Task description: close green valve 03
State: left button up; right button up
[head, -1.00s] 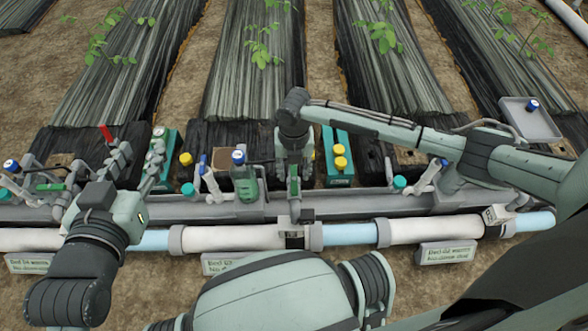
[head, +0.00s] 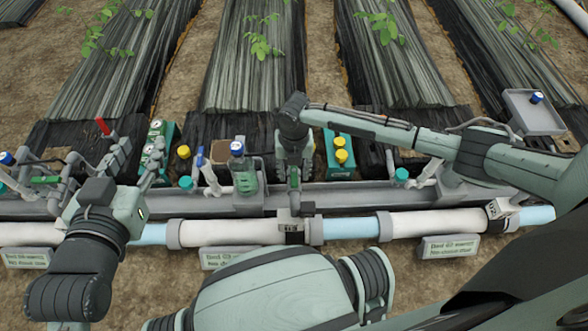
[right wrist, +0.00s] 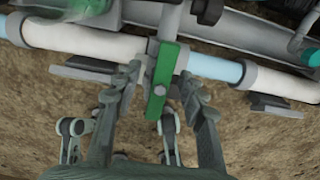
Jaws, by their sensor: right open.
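The green valve handle (right wrist: 166,62) lies in the right wrist view between the two spread fingers of my right gripper (right wrist: 160,85), with gaps on both sides. It runs crosswise to the white and blue pipe, and its bolt shows. In the head view the green handle (head: 293,178) is a small patch under my right gripper, behind the sign (head: 230,257) that seems to read Bed 03. My right gripper is open and empty. My left gripper (head: 116,168) appears open, among the pipework at the left; whether it touches anything is unclear.
A bottle with a blue cap (head: 243,175) stands just left of the right gripper. A green box with yellow caps (head: 340,170) is just to its right. A red handle (head: 103,126) rises near my left gripper. A grey tray (head: 536,116) stands at the far right.

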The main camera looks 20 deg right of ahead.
jog(key=shift+c, duration=0.2)
grip_shut()
jog(key=m+p, duration=0.3)
jog(key=m, duration=0.1)
jog(key=m+p, duration=0.2)
jog(key=shift+r+p, duration=0.3)
jog(key=shift+r, duration=0.05)
jog(key=m+p, duration=0.6)
jog(key=m, duration=0.4)
jog(key=shift+s, duration=0.1)
jog(key=shift+f+m, duration=0.1)
jog(key=shift+m, duration=0.9)
jog(key=shift+f+m, duration=0.25)
jog(key=shift+m, duration=0.45)
jog(key=shift+o, duration=0.3)
grip_release()
